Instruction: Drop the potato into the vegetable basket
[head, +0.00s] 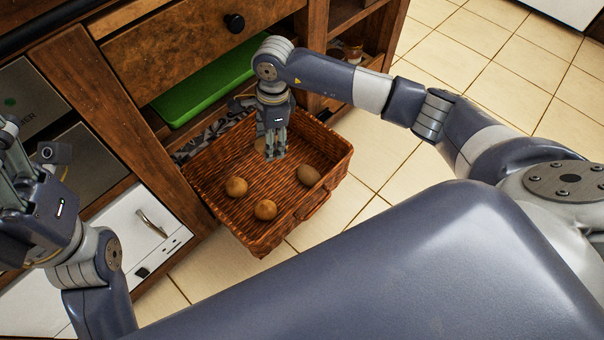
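The vegetable basket (330,148) is a brown wicker tray, pulled out from the shelving. Three round brown potatoes lie apart in it: one on the left (236,187), one at the front (265,209) and one on the right (308,175). Another brownish, potato-like item (260,146) shows partly behind my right gripper (275,156). My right gripper points down inside the basket's outline. Whether its fingers touch or hold that item is unclear. My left gripper (12,180) is at the left edge, away from the basket, its fingers pointing up and partly cut off.
A green tray (205,85) sits on the shelf above the basket, under a wooden drawer (200,45) with a black knob. A white-fronted unit with a metal handle (152,222) is at lower left. Tiled floor (375,165) lies open to the right of the basket.

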